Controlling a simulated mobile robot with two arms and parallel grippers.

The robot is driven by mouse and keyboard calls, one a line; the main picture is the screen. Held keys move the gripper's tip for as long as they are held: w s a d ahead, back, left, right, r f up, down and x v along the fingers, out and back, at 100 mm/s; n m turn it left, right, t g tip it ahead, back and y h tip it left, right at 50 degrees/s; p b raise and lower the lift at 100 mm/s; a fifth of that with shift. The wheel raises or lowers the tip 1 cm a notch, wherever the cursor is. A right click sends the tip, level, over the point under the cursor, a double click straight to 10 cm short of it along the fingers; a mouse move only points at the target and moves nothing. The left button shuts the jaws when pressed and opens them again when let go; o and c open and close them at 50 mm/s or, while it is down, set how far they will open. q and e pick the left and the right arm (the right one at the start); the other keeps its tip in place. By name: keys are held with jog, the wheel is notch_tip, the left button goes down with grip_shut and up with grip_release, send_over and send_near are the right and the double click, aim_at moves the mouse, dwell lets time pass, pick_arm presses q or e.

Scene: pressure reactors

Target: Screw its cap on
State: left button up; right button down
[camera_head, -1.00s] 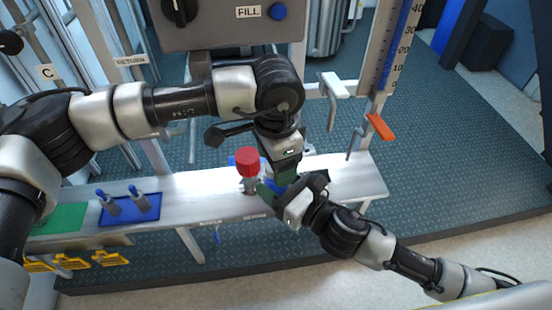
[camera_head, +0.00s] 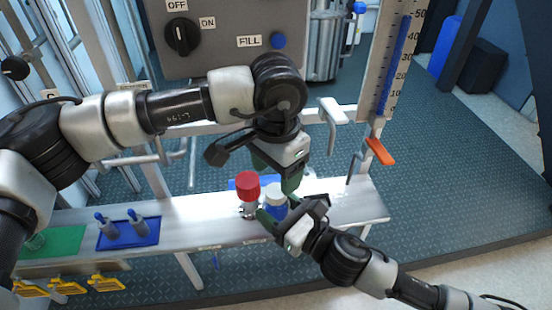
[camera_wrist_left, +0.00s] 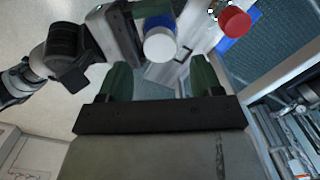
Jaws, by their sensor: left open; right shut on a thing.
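A blue bottle (camera_head: 275,212) stands over the bench's right part with a white cap (camera_head: 276,202) on its top. I cannot tell how tight the cap is. My right gripper (camera_head: 283,214) is shut on the bottle from the front right. My left gripper (camera_head: 277,179) is open and empty, its green fingers pointing down above the cap. In the left wrist view the cap (camera_wrist_left: 160,45) shows beyond and between the open fingers (camera_wrist_left: 160,74), apart from them. The blue bottle (camera_wrist_left: 157,22) is mostly hidden behind the cap there.
A red-capped vessel (camera_head: 248,187) stands close left of the bottle; its red cap also shows in the left wrist view (camera_wrist_left: 235,21). A blue tray (camera_head: 128,236) with two grey, blue-topped pieces and a green mat (camera_head: 62,242) lie farther left. The bench (camera_head: 205,215) between is clear.

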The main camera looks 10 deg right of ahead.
pick_arm(q)
jog(key=n, duration=0.4)
jog(key=shift+r, duration=0.1)
jog(key=n, duration=0.3)
jog(key=shift+r+n, duration=0.15)
jog(key=shift+n, duration=0.25)
jog(key=n, duration=0.4)
jog(key=shift+r, duration=0.1)
jog(key=n, duration=0.3)
jog(key=shift+r+n, duration=0.1)
jog(key=shift+n, duration=0.2)
jog(key=n, duration=0.5)
jog(key=shift+r+n, duration=0.15)
jog(key=shift+n, duration=0.25)
jog(key=n, duration=0.3)
jog(key=shift+r+n, duration=0.1)
jog(key=shift+n, duration=0.3)
jog(key=n, duration=0.4)
jog(key=shift+r, duration=0.1)
jog(key=n, duration=0.5)
jog(key=shift+r+n, duration=0.15)
jog(key=shift+n, duration=0.15)
jog(key=n, duration=0.5)
jog(key=shift+r+n, duration=0.15)
jog(key=shift+n, duration=0.25)
jog(key=n, duration=0.5)
jog(key=shift+r+n, duration=0.2)
jog(key=shift+n, duration=0.1)
jog(key=n, duration=0.6)
jog(key=shift+r, duration=0.15)
